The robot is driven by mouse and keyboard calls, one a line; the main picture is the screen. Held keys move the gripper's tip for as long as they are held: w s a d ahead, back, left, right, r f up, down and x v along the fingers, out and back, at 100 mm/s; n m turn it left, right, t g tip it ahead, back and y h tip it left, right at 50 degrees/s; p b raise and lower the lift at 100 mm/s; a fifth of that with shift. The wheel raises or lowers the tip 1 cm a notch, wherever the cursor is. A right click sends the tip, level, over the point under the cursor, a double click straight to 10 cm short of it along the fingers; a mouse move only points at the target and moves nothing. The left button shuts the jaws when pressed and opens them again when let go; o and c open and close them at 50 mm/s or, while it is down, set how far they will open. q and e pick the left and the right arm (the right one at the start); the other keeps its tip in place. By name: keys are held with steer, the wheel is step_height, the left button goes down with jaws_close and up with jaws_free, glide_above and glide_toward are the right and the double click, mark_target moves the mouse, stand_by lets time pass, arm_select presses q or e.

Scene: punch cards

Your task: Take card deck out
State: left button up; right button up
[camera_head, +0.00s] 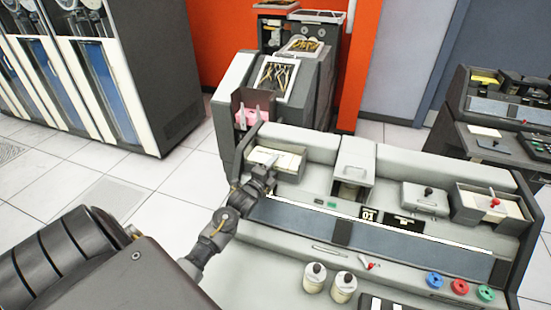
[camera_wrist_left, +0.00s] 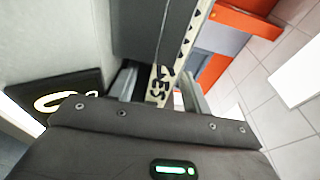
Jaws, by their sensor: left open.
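A cream card deck (camera_head: 286,160) lies in the hopper at the left end of the grey card machine (camera_head: 318,182). My left gripper (camera_head: 268,172) is at the left part of this hopper, close over the deck, and covers some of it. In the left wrist view, my left gripper (camera_wrist_left: 160,90) has its fingers apart. A cream strip with dark lettering, seemingly the card deck (camera_wrist_left: 158,92), shows between them. I cannot tell whether the fingers touch it. My right gripper is not in view.
Two cream knobbed canisters (camera_head: 315,278) and red, blue and green round pieces (camera_head: 460,287) are along the machine's front. A lidded box (camera_head: 425,197) and an open tray (camera_head: 492,204) are at its right. Another machine (camera_head: 285,85) stands behind.

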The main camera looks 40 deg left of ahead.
arm_select(q)
steer(key=shift+w, duration=0.1)
jaws_close()
stand_by(0.3)
steer(key=shift+r, duration=0.1)
step_height(320, 180, up, 9)
steer(key=shift+f+b, duration=0.1)
steer(key=shift+b, duration=0.75)
steer(key=shift+r, duration=0.6)
